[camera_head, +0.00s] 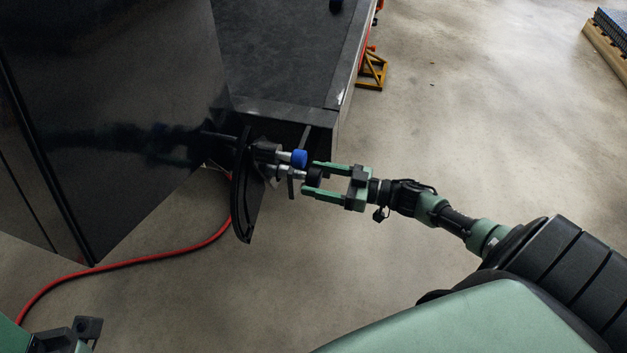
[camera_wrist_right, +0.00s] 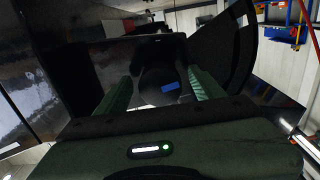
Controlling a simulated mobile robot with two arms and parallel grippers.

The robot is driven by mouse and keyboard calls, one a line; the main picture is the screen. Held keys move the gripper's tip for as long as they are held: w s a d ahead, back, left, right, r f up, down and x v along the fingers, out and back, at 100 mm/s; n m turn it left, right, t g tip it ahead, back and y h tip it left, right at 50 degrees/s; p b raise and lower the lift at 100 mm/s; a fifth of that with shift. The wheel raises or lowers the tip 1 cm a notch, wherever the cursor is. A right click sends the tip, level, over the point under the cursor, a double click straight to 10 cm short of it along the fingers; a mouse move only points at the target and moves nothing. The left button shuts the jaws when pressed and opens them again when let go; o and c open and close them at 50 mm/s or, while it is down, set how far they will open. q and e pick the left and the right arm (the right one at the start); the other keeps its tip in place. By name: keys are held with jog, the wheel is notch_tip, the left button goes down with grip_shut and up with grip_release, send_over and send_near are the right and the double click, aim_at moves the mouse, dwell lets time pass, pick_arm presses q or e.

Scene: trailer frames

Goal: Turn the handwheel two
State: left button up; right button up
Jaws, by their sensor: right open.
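A small black round knob (camera_head: 315,175) sticks out from the fittings on the dark trailer's corner. A blue knob (camera_head: 298,158) sits just beside it; I cannot tell which of them is handwheel two. My right gripper (camera_head: 309,178) is open, with its green fingers on either side of the black knob. I cannot tell whether they touch it. In the right wrist view, my right gripper (camera_wrist_right: 160,82) shows both fingers around a dark round shape, with a blue patch (camera_wrist_right: 170,87) in it. At the lower left is part of my left gripper (camera_head: 75,335), mostly cut off.
A black curved plate (camera_head: 245,195) hangs close left of the knobs. The trailer's tall dark panel (camera_head: 120,110) fills the left. A red hose (camera_head: 165,256) runs over the floor. A yellow stand (camera_head: 372,70) is by the trailer.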

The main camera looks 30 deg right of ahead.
jog(key=shift+w+a, duration=0.35)
jog(key=shift+w, duration=0.05)
jog(key=c, duration=1.3)
jog(key=shift+c, duration=0.2)
